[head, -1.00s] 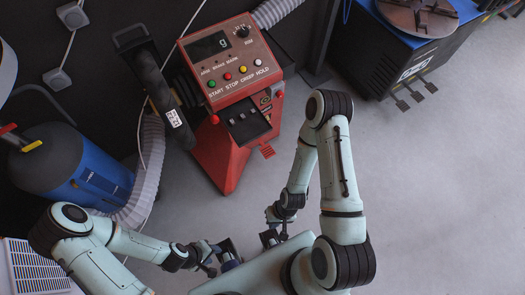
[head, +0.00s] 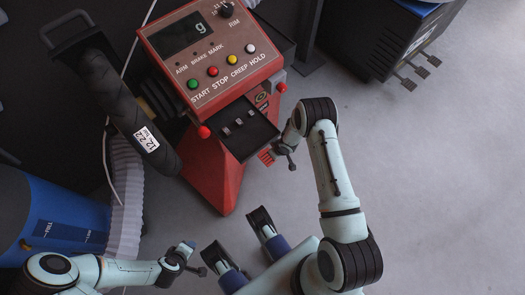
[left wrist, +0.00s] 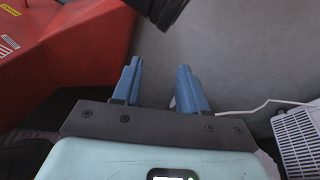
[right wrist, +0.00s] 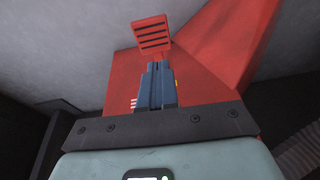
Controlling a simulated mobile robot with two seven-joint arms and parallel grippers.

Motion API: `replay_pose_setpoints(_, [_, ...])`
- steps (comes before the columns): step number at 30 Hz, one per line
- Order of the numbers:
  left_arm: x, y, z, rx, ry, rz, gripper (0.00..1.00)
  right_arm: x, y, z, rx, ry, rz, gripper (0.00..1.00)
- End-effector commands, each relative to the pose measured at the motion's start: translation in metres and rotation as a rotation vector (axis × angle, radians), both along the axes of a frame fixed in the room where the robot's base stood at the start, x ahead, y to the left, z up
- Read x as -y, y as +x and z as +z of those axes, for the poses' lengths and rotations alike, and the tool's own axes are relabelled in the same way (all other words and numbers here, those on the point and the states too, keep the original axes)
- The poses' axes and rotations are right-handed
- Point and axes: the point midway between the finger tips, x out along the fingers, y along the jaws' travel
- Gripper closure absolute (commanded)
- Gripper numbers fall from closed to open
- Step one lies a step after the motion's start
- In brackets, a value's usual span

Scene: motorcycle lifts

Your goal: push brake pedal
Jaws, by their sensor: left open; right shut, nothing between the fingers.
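The brake pedal is a small red plate with dark slots (head: 265,157), low on the right side of the red machine (head: 208,168) in the head view. In the right wrist view the pedal (right wrist: 152,36) is straight ahead, just beyond my right gripper's fingertips (right wrist: 155,66). The right gripper is shut and empty; I cannot tell whether it touches the pedal. In the head view its wrist is close to the pedal's right side. My left gripper (left wrist: 158,68) is open and empty above the floor, away from the pedal.
A blue cylinder (head: 50,225) and a ribbed hose (head: 128,190) stand at left. A black padded arm (head: 120,100) sits beside the machine. The grey floor at right is clear.

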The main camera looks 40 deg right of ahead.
Motion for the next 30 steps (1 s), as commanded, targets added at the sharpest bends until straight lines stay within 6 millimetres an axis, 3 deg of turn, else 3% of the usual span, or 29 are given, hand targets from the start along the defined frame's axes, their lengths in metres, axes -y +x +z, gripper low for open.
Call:
replay_pose_setpoints(4, [-0.003, 0.006, -0.008, 0.016, 0.007, 0.006, 0.57, 0.014, 0.012, -0.008, 0.014, -0.034, 0.020, 1.00])
replay_pose_setpoints(15, [-0.003, 0.007, -0.008, 0.016, 0.008, 0.006, 0.57, 0.014, 0.013, -0.008, 0.016, -0.034, 0.022, 1.00])
replay_pose_setpoints(22, [-0.010, 0.007, -0.026, 0.009, 0.019, 0.018, 0.57, 0.013, 0.020, -0.038, 0.016, -0.033, 0.022, 1.00])
replay_pose_setpoints(30, [-0.016, -0.039, -0.067, -0.147, 0.011, 0.023, 0.57, 0.012, 0.033, -0.083, 0.016, -0.034, 0.020, 1.00])
